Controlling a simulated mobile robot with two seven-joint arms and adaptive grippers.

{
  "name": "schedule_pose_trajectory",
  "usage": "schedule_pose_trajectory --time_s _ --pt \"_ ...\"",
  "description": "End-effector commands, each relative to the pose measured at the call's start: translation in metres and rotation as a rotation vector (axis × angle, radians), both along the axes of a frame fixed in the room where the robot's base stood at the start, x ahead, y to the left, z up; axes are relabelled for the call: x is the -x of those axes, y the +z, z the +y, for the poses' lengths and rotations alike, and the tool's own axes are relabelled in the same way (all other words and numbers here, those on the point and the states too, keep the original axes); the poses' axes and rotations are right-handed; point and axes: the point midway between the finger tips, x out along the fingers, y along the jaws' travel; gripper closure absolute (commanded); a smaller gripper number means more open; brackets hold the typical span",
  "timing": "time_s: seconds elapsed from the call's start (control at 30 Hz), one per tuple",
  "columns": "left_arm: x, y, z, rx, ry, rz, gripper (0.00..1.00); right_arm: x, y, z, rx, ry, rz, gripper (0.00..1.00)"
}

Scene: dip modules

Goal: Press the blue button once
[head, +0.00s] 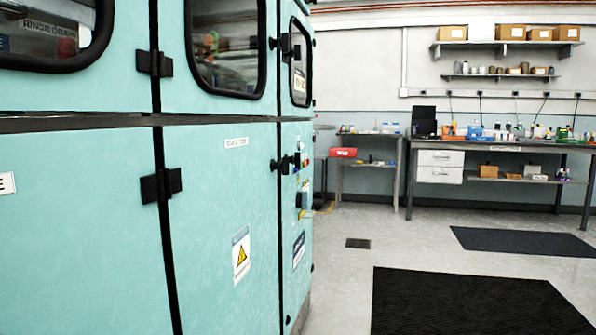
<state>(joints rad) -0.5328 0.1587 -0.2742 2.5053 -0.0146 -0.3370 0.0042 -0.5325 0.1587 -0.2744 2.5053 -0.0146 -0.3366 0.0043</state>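A narrow control panel (303,172) is on the far end of the teal cabinet, seen at a steep angle. It carries small red, yellow and green parts and a blue-grey box (304,200) lower down. The parts are too small and foreshortened for me to tell which one is the blue button. Neither of my grippers is in view.
The teal cabinet (90,230) with dark hinges and windows fills the left side. Open grey floor (345,285) with black mats (475,302) lies to the right. A workbench with drawers (440,166) and a small side table (370,135) stand at the back wall.

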Motion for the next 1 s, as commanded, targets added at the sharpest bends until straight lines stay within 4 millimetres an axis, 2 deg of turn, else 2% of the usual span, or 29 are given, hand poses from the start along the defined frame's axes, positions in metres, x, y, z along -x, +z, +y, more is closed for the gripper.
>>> schedule_pose_trajectory --time_s 0.03,0.2,0.27,1.0 --pt "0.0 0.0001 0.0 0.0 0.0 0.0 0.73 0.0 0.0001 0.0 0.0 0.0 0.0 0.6" --pt "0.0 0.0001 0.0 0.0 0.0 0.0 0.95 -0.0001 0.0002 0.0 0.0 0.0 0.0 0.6" --pt "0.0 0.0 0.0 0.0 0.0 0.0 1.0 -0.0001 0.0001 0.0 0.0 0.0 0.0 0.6" --pt "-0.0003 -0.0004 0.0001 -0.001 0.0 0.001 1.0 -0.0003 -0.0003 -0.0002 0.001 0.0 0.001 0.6"
